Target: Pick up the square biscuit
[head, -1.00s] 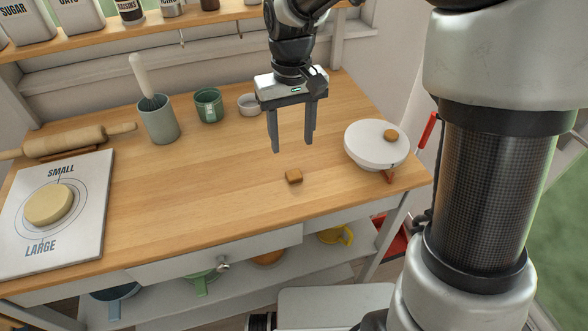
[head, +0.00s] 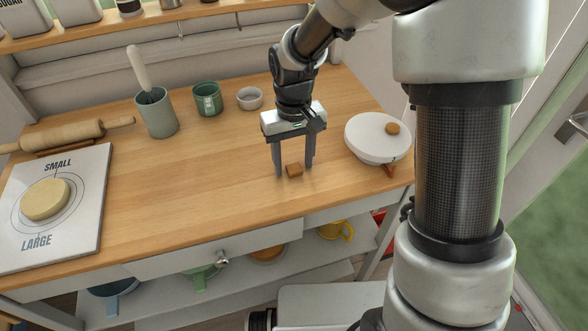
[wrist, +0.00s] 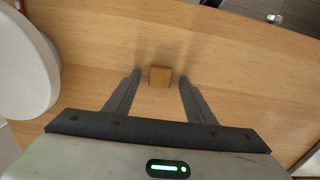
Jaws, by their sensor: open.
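The square biscuit (head: 294,170) is a small brown block lying on the wooden worktop near its front edge. In the wrist view the biscuit (wrist: 160,77) lies between the lines of the two fingers, at about the level of their tips. My gripper (head: 294,173) is open and empty, pointing down with one finger on either side of the biscuit. In the wrist view its fingers (wrist: 158,80) show a gap on both sides of the biscuit. I cannot tell exactly how high the fingertips are above the worktop.
A white bowl (head: 249,99), green mug (head: 207,98) and grey utensil pot (head: 158,117) stand behind. A white board (head: 87,210) with dough lies left. The worktop's middle left is clear.

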